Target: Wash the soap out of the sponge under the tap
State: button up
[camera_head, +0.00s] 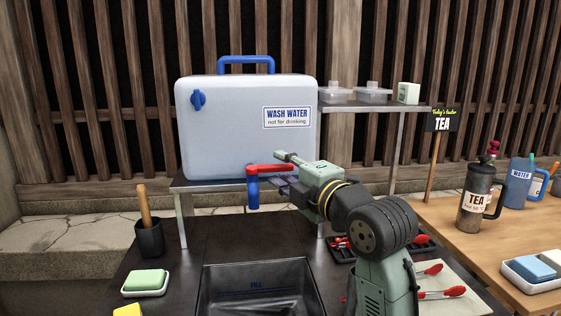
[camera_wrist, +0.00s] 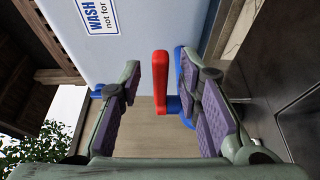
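The tap has a red lever (camera_head: 268,168) and a blue spout (camera_head: 253,193) on the front of the wash water container (camera_head: 225,125). My gripper (camera_head: 283,172) is at the tap's right side. In the wrist view its fingers (camera_wrist: 174,80) are apart, with the red lever (camera_wrist: 160,90) showing between them; contact cannot be told. No sponge is in the gripper. A yellow block (camera_head: 128,310) is cut off at the bottom edge. A green block (camera_head: 145,279) lies on a white dish at left. A blue block (camera_head: 533,268) lies in a white dish at right. Which is the sponge is unclear.
A sink (camera_head: 255,285) lies below the tap. A dark cup with a wooden handle (camera_head: 149,236) stands at left. A black tray (camera_head: 343,251) with red-handled tools is behind my arm.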

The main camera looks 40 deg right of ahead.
jog(key=shift+w+d, duration=0.1)
jog(key=shift+w, duration=0.65)
jog(key=shift+c, duration=0.4)
grip_shut()
